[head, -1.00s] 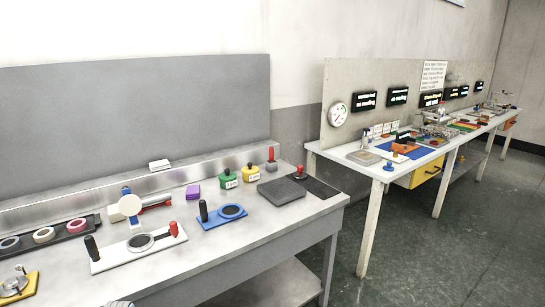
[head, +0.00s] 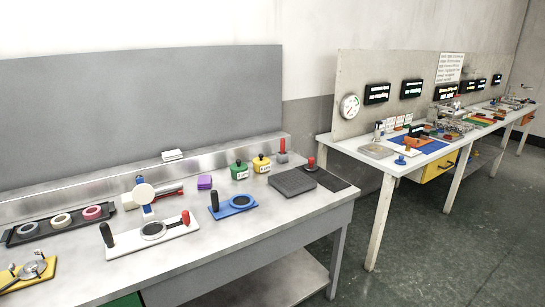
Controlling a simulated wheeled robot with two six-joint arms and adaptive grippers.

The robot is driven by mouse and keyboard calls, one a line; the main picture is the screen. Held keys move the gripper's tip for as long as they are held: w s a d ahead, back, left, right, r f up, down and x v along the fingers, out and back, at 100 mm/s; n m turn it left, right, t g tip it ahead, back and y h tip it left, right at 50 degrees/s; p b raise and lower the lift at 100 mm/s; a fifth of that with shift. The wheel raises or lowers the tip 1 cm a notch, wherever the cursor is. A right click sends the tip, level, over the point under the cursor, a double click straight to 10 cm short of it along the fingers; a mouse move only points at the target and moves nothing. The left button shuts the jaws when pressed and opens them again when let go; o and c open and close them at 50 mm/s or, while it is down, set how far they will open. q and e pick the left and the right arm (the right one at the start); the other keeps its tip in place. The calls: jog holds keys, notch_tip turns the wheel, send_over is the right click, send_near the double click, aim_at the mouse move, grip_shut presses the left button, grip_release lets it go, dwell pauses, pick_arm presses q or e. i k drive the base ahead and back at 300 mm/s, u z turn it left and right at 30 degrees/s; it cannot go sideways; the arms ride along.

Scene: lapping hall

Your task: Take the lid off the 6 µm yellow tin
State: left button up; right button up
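The yellow tin (head: 262,164) stands upright on the grey bench toward its back right. It has a white label and a small dark knob on top, so its lid appears to be on. The label is too small to read. A green tin (head: 239,171) of the same shape stands just to its left. Neither of my grippers shows in the head view.
A dark ribbed plate (head: 293,183) lies in front of the yellow tin, with a red-knobbed tool (head: 311,164) to its right. A red-handled tool (head: 282,150) stands behind. A blue plate with a black handle (head: 232,206) and a white plate (head: 152,236) lie left. A second bench (head: 385,161) is at right.

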aim_at(261, 161)
jog(key=z, duration=1.55)
jog(key=i, duration=3.15)
jog(key=u, duration=3.25)
